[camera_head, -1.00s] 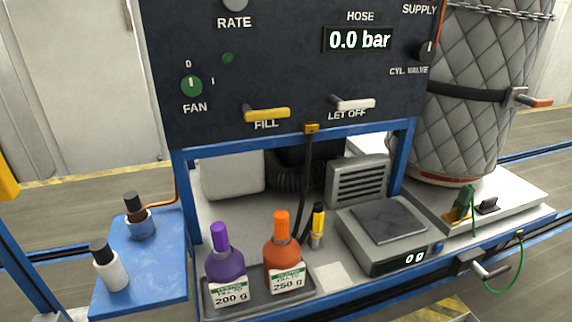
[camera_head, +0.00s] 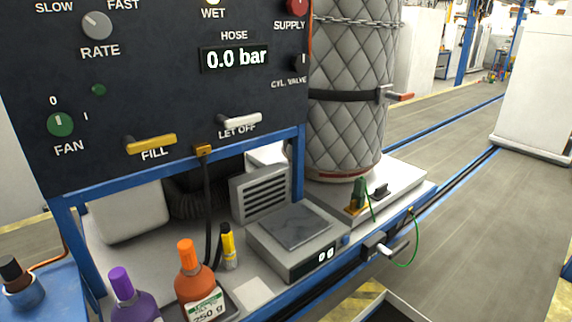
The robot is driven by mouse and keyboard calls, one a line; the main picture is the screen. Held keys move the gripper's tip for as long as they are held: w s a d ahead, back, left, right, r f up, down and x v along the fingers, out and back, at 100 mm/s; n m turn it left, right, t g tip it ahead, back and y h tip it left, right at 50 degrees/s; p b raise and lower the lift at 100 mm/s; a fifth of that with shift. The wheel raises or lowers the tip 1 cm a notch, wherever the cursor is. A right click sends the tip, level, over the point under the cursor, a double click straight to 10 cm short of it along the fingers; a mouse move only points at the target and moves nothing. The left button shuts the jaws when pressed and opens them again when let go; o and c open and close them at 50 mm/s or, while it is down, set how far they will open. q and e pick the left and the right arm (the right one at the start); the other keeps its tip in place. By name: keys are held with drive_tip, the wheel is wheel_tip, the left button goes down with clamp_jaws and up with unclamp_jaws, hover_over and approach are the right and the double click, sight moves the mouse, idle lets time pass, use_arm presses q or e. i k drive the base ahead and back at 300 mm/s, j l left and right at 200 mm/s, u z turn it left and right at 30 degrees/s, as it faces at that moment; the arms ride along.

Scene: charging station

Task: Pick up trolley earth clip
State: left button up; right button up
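A green clip (camera_head: 359,191) stands upright on a yellow, brass-like base (camera_head: 355,208) at the right front of the white trolley platform, in front of the quilted cylinder. A thin green cable (camera_head: 371,207) hangs from it over the platform edge. A loop of green cable (camera_head: 415,248) also hangs between the rail and a grey lever (camera_head: 393,250) below. Whether the two cable parts are one, I cannot tell. Neither of my grippers is in view.
A small black block (camera_head: 380,191) stands right of the clip. The scale (camera_head: 296,240) is to its left, and the quilted cylinder (camera_head: 347,130) with chain and strap rises behind. A dark panel (camera_head: 160,90) fills the upper left. The floor (camera_head: 480,200) at right is open.

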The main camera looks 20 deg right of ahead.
sight(359, 193)
drive_tip(key=z, duration=1.3)
